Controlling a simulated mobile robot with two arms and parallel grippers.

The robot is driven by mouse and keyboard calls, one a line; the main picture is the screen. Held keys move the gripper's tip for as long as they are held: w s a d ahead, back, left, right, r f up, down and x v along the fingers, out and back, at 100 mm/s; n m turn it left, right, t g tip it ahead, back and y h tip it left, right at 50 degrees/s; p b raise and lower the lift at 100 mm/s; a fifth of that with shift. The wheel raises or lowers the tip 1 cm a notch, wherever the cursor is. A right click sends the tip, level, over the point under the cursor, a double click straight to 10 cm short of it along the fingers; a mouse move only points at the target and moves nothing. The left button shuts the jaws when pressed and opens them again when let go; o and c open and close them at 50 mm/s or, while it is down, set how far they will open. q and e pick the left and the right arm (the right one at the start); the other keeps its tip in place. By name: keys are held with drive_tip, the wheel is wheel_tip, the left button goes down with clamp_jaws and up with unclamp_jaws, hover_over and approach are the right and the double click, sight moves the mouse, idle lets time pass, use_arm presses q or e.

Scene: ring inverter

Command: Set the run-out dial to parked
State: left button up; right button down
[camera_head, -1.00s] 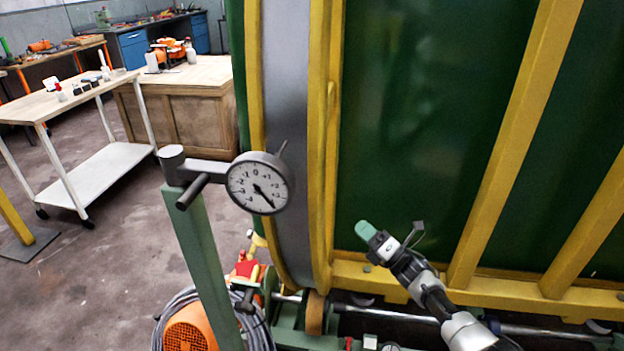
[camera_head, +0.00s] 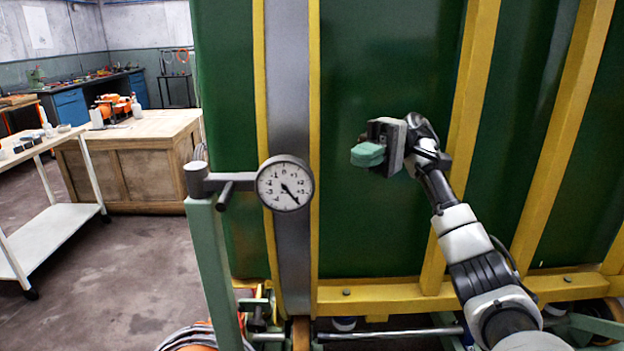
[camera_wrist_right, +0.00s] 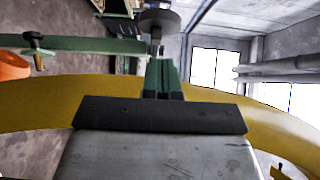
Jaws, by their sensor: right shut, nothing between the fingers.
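The run-out dial (camera_head: 285,183) is a round white-faced gauge in a dark rim, in front of the grey band of the large ring. Its needle points to the lower right. A grey arm (camera_head: 232,181) holds it on a green post (camera_head: 213,265), with a dark stub handle (camera_head: 224,197) below that arm. My right gripper (camera_head: 366,155) is shut and empty, right of the dial and slightly higher, apart from it. In the right wrist view, its green fingertips (camera_wrist_right: 162,77) are together, and the dial (camera_wrist_right: 163,19) appears nearly edge-on beyond them. My left gripper is out of view.
The green ring drum (camera_head: 390,230) with yellow ribs (camera_head: 545,150) fills the right side. A wooden cabinet (camera_head: 140,165) and a white cart (camera_head: 55,235) stand at the left. Cables and an orange unit lie near the post's foot. The floor between is open.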

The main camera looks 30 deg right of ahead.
drive_tip(key=p, duration=0.2)
approach(283, 184)
drive_tip(key=x, duration=0.3)
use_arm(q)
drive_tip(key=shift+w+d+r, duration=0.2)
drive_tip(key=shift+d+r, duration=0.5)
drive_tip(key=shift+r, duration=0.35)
use_arm(e)
drive_tip(key=shift+s+f, duration=0.25)
drive_tip(key=shift+s, duration=0.05)
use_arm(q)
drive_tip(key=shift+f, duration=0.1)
use_arm(e)
drive_tip(key=shift+a, duration=0.1)
